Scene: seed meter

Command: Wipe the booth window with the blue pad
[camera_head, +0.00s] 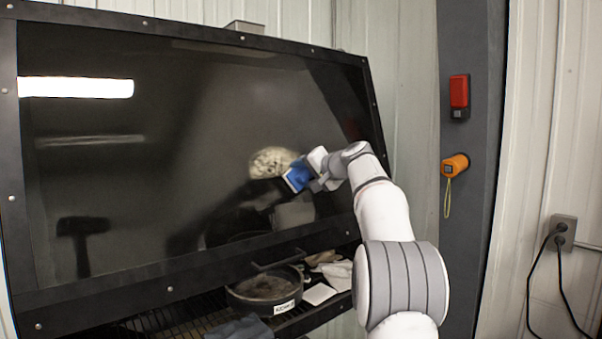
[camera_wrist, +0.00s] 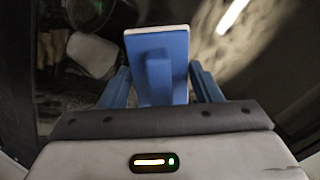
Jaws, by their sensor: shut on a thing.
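The booth window (camera_head: 150,170) is a large dark sloped pane in a black riveted frame. It reflects a bright light strip. A pale smudged patch (camera_head: 271,162) shows on the pane, just left of my gripper. My gripper (camera_head: 313,173) is shut on the blue pad (camera_head: 297,175), which is held in front of the right part of the window. In the wrist view the blue pad (camera_wrist: 157,66) stands between the two blue fingers, with its white face edge at the far end. I cannot tell whether the pad touches the glass.
Below the window, a round pan (camera_head: 264,290) with a label, pale cloths or gloves (camera_head: 338,273) and a dark cloth (camera_head: 240,328) lie on a grate. A red device (camera_head: 459,96) and an orange one (camera_head: 455,165) hang on the grey post. An outlet (camera_head: 562,232) with black cords is at right.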

